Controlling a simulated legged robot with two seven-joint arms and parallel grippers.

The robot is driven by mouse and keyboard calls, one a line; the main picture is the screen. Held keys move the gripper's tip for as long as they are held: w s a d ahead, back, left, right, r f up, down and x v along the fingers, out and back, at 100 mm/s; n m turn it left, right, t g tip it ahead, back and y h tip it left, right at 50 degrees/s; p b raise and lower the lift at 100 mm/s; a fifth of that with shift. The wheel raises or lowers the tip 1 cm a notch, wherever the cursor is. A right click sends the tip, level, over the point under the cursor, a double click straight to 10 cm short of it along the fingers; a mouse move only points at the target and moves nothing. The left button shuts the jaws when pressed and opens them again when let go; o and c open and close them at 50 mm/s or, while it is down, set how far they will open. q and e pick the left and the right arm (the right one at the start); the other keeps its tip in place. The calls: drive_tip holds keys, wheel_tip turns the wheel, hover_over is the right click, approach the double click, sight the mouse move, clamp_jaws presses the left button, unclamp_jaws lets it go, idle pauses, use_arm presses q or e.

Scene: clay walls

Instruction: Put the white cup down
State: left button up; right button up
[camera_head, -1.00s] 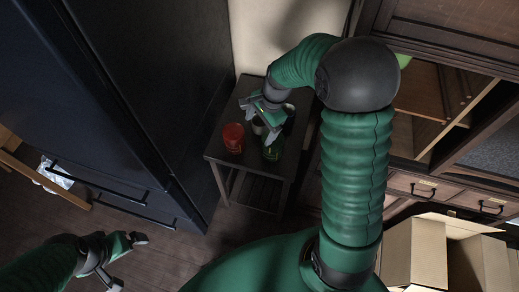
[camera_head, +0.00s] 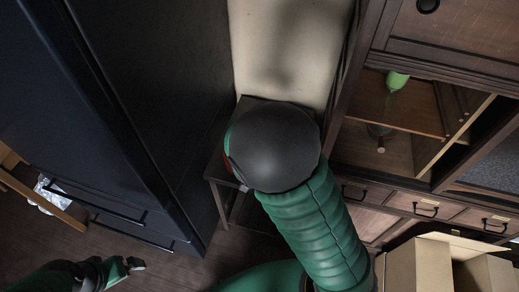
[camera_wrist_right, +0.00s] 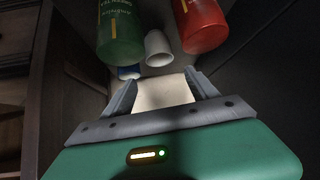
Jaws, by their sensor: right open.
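The white cup (camera_wrist_right: 158,48) shows in the right wrist view, just beyond my right gripper's fingers, between a green container and a red one. My right gripper (camera_wrist_right: 163,88) is open, and its fingers are apart from the cup. A pale patch shows between the fingers; I cannot tell what it is. In the head view my right arm's dark joint hides the right gripper, the cup and most of the small dark table (camera_head: 215,168). My left gripper (camera_head: 128,267) is partly in view at the lower left, far from the table; its jaw state is unclear.
The green container (camera_wrist_right: 120,35) and red container (camera_wrist_right: 203,25) stand close to the cup. A small blue-and-white item (camera_wrist_right: 129,72) is beside it. A tall dark cabinet (camera_head: 120,110) flanks the table on the left, a wooden shelf unit (camera_head: 400,150) on the right.

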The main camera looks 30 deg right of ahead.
drive_tip(key=b+x, duration=0.5)
drive_tip(key=x, duration=0.9)
drive_tip(key=shift+w+f, duration=0.1)
drive_tip(key=shift+f, duration=0.2)
drive_tip(key=shift+d, duration=0.1)
